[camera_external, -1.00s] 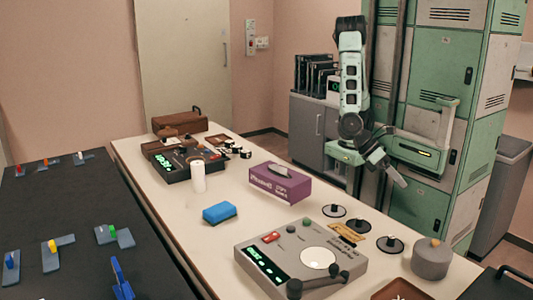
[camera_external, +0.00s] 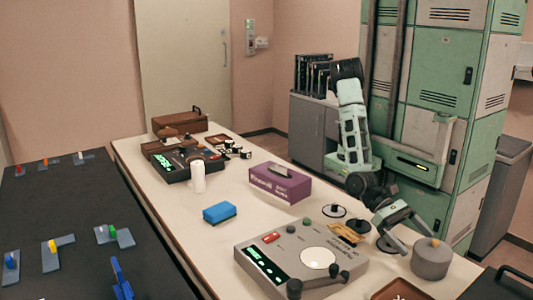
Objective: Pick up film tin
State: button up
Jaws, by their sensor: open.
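The film tin appears to be the grey round canister (camera_external: 430,262) with a small orange knob on its lid. It stands upright on the white table near the right front edge. My gripper (camera_external: 412,238) is open and low over the table, just behind and to the left of the tin. One finger reaches close to the lid. I cannot tell whether it touches the tin. The tin's front and most of its lid are in clear view.
A grey console (camera_external: 300,262) with a round white dial stands left of the tin. Black discs (camera_external: 333,211) and a brass-coloured piece (camera_external: 350,232) lie by my gripper. A purple box (camera_external: 280,184), a blue sponge (camera_external: 219,213) and a brown tray (camera_external: 400,291) are also on the table.

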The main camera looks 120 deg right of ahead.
aim_at(445, 271)
jog(key=shift+r+p+x, duration=0.15)
jog(key=shift+p+x, duration=0.05)
jog(key=shift+x, duration=1.55)
jog(key=shift+r+p+x, duration=0.15)
jog(key=shift+x, duration=1.65)
jog(key=shift+w, duration=0.15)
jog(key=shift+c, duration=0.3)
jog(key=c, duration=0.9)
